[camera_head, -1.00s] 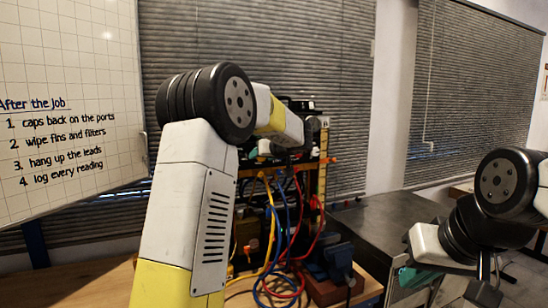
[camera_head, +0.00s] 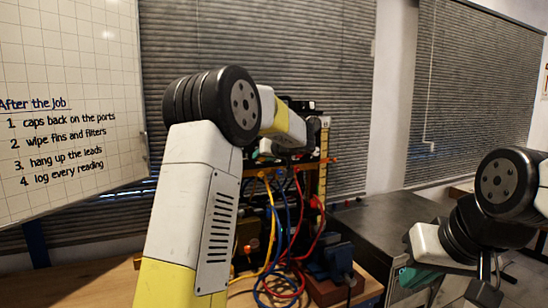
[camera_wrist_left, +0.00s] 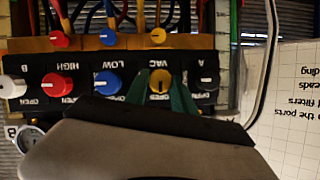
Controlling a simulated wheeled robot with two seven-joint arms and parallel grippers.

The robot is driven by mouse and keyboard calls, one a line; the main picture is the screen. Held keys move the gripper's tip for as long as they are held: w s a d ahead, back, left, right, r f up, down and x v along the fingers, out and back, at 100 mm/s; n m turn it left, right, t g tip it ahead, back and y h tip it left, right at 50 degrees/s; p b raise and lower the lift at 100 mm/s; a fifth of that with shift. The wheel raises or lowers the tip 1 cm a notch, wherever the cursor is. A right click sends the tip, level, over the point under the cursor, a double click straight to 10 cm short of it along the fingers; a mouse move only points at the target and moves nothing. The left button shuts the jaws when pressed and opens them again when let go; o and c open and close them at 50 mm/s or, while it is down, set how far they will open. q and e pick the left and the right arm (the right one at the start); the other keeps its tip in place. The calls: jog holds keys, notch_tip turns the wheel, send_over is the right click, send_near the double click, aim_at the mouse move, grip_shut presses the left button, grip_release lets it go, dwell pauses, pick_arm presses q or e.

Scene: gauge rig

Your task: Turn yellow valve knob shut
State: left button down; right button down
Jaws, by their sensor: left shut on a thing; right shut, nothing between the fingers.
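In the head view my left arm reaches the rig, and the knob cannot be made out there. My right gripper (camera_head: 414,279) is shut and empty at the lower right, well away from the rig.
On the same panel are a white knob (camera_wrist_left: 12,86), a red knob (camera_wrist_left: 56,85), a blue knob (camera_wrist_left: 107,83) and a black knob (camera_wrist_left: 206,80), close beside the yellow one. Coloured hoses (camera_head: 283,240) hang before the rig. A blue vise (camera_head: 335,262) stands nearby.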

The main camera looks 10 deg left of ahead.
pick_arm(q)
jog(key=shift+w+d+f+m+y, duration=0.15)
jog(key=shift+m+y, duration=0.95)
jog(key=shift+m, duration=1.1)
jog(key=shift+s+f+m+y, duration=0.15)
jog(key=shift+m+y, duration=0.95)
jog(key=shift+m, duration=1.1)
jog(key=shift+w+d+f+m+y, duration=0.15)
jog(key=shift+m+y, duration=0.95)
jog(key=shift+m, duration=1.1)
jog(key=c, duration=1.1)
grip_release()
jog(key=shift+o, duration=0.2)
jog(key=v, duration=0.7)
jog(key=shift+s+d, duration=0.25)
jog(key=shift+d, duration=0.05)
